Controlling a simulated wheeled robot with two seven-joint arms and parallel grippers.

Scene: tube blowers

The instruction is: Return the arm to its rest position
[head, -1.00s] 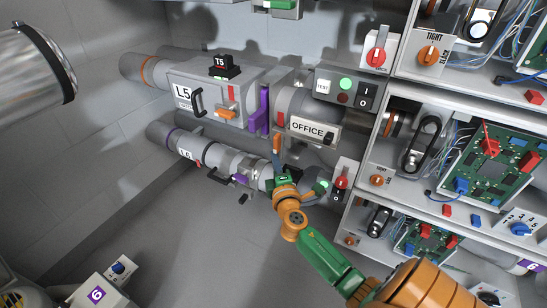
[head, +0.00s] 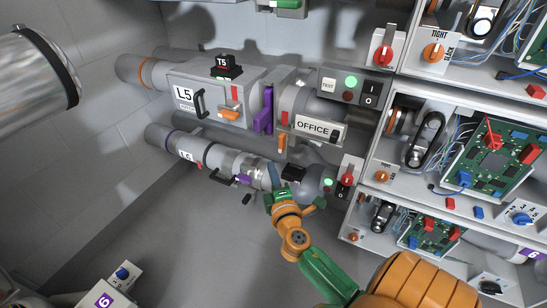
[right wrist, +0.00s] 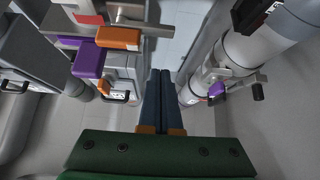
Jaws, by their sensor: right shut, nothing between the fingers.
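My right arm, green and orange, comes in from the lower right of the head view. Its gripper (head: 270,197) is shut and empty, just in front of the lower pipe line L6 (head: 228,161). In the right wrist view the two dark blue fingers (right wrist: 161,85) lie side by side with nothing between them. I cannot tell from the head view how far the fingertips are from the pipe, but no contact shows in the right wrist view. My left gripper is not in view.
Above is pipe line L5 (head: 200,97) with a purple lever (head: 264,108) and the OFFICE blower (head: 318,127). Shelves with green circuit boards (head: 490,158) stand at the right. A box marked 6 (head: 108,298) is at lower left. Grey floor (head: 180,255) is open in the lower middle.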

